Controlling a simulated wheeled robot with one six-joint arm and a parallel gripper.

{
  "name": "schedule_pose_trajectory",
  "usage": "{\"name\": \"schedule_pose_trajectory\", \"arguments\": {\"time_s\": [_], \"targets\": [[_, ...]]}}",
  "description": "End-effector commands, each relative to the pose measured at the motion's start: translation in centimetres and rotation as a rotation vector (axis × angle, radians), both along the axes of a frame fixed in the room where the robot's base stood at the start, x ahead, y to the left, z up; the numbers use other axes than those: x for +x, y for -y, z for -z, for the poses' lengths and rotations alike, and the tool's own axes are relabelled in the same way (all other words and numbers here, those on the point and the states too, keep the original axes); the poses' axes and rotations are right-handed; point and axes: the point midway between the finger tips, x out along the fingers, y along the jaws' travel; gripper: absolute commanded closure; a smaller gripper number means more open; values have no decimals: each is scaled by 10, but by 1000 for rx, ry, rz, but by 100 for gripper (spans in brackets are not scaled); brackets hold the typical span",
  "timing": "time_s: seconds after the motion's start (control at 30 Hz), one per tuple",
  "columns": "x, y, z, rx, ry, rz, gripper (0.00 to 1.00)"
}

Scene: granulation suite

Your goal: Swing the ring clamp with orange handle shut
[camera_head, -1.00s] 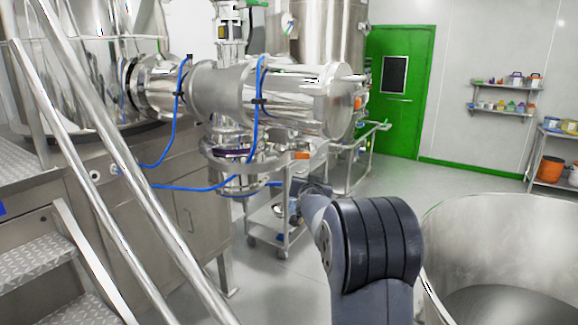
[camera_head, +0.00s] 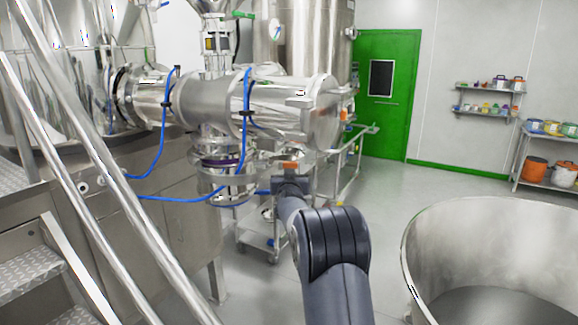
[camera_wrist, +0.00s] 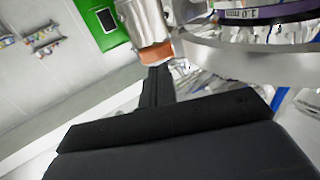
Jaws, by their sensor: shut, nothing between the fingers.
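The orange handle (camera_head: 291,165) stands out to the right of the steel outlet under the horizontal vessel. In the wrist view the orange handle (camera_wrist: 156,53) caps the end of a silver piece, close to a curved steel ring (camera_wrist: 235,62). The ring clamp's band (camera_head: 222,182) is only partly clear in the head view; how far it stands open cannot be told. My gripper (camera_head: 291,181) is shut and empty, just below the orange handle. In the wrist view my gripper's fingers (camera_wrist: 157,84) reach up to the handle's underside; touching or just apart cannot be told.
Blue hoses (camera_head: 185,198) loop around the vessel and outlet. A steel trolley (camera_head: 258,232) stands behind my gripper. A large open steel drum (camera_head: 412,245) is at right front, and stair rails (camera_head: 108,170) cross the left.

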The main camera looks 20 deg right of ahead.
Motion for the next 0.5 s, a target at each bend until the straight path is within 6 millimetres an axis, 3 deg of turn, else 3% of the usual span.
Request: {"name": "schedule_pose_trajectory", "arguments": {"time_s": [0.2, 0.5], "targets": [[26, 11, -2, 1, -1, 1, 100], [39, 17, 0, 2, 0, 1, 100]]}}
